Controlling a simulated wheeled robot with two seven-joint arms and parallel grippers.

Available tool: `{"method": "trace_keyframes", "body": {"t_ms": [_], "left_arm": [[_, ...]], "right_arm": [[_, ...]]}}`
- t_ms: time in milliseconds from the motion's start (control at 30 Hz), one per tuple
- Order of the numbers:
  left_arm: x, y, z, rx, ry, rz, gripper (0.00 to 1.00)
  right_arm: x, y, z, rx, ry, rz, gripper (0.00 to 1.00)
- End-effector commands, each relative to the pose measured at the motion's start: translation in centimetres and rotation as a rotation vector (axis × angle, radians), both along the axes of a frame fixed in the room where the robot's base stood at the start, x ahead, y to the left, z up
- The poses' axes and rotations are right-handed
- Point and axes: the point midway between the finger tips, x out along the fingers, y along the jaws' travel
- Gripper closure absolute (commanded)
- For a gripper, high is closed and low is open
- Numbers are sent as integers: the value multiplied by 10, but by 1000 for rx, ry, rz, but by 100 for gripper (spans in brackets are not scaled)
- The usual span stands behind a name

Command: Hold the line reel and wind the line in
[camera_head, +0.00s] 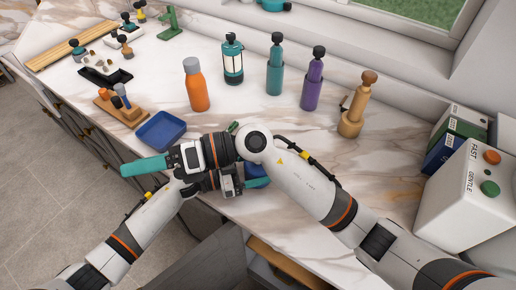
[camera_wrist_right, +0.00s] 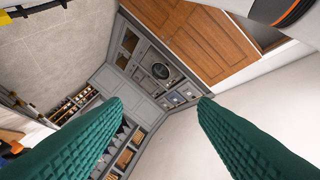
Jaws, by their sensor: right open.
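My right gripper (camera_head: 130,168) reaches to the left over the counter's front edge, beside the blue tray. Its two teal fingers overlap in the head view. In the right wrist view its fingers (camera_wrist_right: 158,100) stand wide apart with nothing between them. My left gripper (camera_head: 252,177) lies under and behind my right arm, pointing right. Only its body and a bit of teal show, so its jaws and anything in them are hidden. I cannot make out a line reel or line in either view; a small dark blue patch beside the left gripper is unclear.
A blue tray (camera_head: 161,131) stands near the front edge. Behind it are an orange bottle (camera_head: 196,88), a teal-and-white bottle (camera_head: 232,62), a teal bottle (camera_head: 275,68), a purple bottle (camera_head: 313,82) and a wooden one (camera_head: 354,112). A white box with buttons (camera_head: 465,190) stands right.

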Motion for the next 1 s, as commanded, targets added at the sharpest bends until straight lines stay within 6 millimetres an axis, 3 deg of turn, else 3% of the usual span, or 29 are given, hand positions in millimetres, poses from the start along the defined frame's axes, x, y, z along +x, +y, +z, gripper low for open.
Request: {"method": "trace_keyframes", "body": {"t_ms": [33, 167, 300, 400, 600, 700, 867, 1000], "left_arm": [[0, 0, 0, 0, 0, 0, 64], [0, 0, 0, 0, 1, 0, 64], [0, 0, 0, 0, 1, 0, 64], [0, 0, 0, 0, 1, 0, 64], [0, 0, 0, 0, 1, 0, 64], [0, 0, 0, 0, 1, 0, 64], [0, 0, 0, 0, 1, 0, 64], [0, 0, 0, 0, 1, -1, 64]], "right_arm": [[1, -3, -7, -78, -163, 65, 47], [10, -23, -31, -277, -542, 257, 47], [40, -65, -47, -502, -892, 487, 47], [68, -101, -46, -659, -1080, 655, 47], [112, -165, -24, -903, -1270, 926, 47], [123, -183, -14, -969, -1301, 1005, 47], [129, -194, -13, -1005, -1313, 1053, 47], [128, -194, -33, -1003, -1311, 1055, 47]]}}
